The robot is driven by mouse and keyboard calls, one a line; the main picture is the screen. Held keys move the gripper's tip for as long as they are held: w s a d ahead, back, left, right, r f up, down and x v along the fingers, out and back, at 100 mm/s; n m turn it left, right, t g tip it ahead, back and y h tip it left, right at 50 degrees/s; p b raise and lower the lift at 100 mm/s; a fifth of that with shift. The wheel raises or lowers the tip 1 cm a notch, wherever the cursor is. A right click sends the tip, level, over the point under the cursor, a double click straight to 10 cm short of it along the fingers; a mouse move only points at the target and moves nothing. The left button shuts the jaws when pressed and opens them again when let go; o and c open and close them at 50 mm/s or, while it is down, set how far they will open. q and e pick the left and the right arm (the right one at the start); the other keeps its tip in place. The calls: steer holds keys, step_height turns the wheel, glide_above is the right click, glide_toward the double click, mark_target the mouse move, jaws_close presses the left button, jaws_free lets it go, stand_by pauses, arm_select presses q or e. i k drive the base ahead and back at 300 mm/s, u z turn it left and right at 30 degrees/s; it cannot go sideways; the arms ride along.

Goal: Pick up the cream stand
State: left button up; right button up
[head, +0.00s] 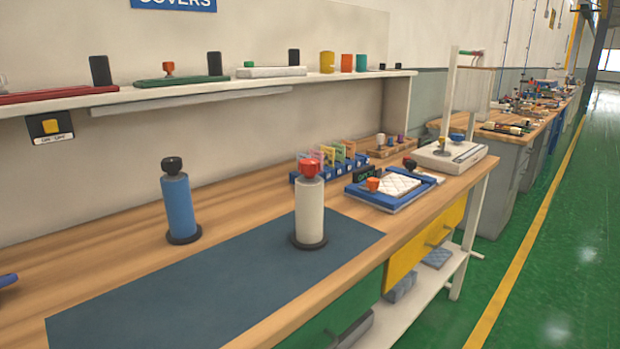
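The cream stand (310,212) is an upright cream cylinder on a round black base, with a red knob on top. It stands near the back right part of a dark blue-grey mat (200,295) on the wooden workbench. Neither of my grippers shows in the head view, and nothing is touching the stand.
A blue stand (179,205) with a black knob is left of the cream one, off the mat. A blue tray (392,205) with a white quilted pad lies to the right. Behind are a colourful card rack (330,165) and a shelf (215,88). The mat's front is clear.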

mark_target(309, 235)
steer(key=z, duration=1.35)
steer(key=i, duration=1.9)
steer(key=u, duration=1.25)
